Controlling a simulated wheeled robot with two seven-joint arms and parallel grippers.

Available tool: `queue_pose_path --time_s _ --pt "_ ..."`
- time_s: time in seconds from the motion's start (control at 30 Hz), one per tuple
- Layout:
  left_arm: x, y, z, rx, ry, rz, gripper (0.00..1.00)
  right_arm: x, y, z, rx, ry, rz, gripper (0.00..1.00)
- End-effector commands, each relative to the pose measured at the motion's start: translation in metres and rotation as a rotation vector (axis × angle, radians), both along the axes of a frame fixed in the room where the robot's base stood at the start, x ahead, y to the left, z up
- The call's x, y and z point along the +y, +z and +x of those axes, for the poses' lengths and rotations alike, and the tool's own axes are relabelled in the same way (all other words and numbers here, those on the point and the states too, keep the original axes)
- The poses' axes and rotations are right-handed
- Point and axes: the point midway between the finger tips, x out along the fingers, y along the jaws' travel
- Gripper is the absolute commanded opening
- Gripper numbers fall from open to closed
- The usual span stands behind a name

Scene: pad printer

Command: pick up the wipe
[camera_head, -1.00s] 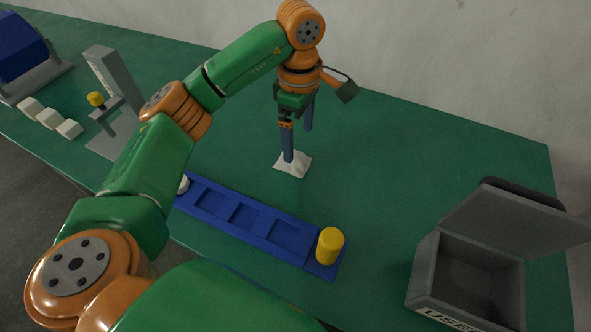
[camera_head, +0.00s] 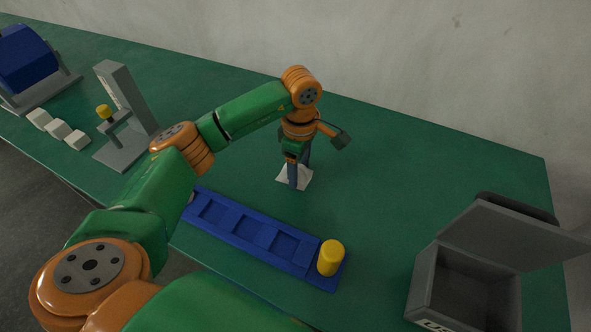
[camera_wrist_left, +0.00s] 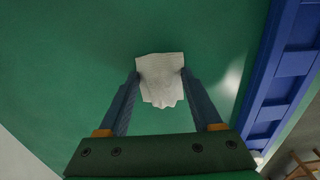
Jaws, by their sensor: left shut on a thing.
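The wipe (camera_head: 307,177) is a small white cloth on the green table, behind the blue tray. It also shows in the left wrist view (camera_wrist_left: 161,78), crumpled along its near edge. My left gripper (camera_head: 297,183) points down at the wipe, with its fingers at the cloth. In the left wrist view, the two blue fingers (camera_wrist_left: 160,83) are on either side of the wipe and shut on it. The gripper hides part of the wipe in the head view. My right gripper is not in view.
A blue tray (camera_head: 231,215) with several recesses lies in front of the wipe, with a yellow cylinder (camera_head: 331,257) at its right end. An open grey bin (camera_head: 425,285) stands at right. A grey printer stand (camera_head: 130,105) and white blocks (camera_head: 58,129) are at left.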

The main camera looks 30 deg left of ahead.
Motion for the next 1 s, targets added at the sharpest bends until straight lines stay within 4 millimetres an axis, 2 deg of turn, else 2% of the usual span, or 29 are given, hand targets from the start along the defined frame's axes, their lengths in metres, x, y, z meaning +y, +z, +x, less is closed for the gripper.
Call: queue_pose_path --time_s 0.27,0.37,0.43,0.5,0.67,0.8,0.9,1.0 --pt "0.0 0.004 0.0 -0.001 0.0 0.0 0.14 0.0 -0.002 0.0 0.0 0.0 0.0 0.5" --pt "0.0 0.016 0.001 -0.004 0.0 0.0 0.14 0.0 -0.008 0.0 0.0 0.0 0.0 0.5" --pt "0.0 0.032 0.0 -0.006 0.0 -0.001 0.14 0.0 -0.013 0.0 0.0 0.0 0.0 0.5" --pt "0.001 0.049 -0.016 -0.007 -0.003 0.001 0.14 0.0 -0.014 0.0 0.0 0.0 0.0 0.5" --pt "0.002 0.1 -0.053 -0.008 -0.001 0.005 0.13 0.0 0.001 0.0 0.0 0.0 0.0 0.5" --pt "0.002 0.112 -0.097 -0.006 0.0 0.004 0.13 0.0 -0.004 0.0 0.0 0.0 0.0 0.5" --pt "0.001 0.121 -0.119 -0.005 0.0 0.003 0.13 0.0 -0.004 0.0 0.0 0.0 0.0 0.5" --pt "0.001 0.128 -0.133 -0.003 0.001 0.001 0.13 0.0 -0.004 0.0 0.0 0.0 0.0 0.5"
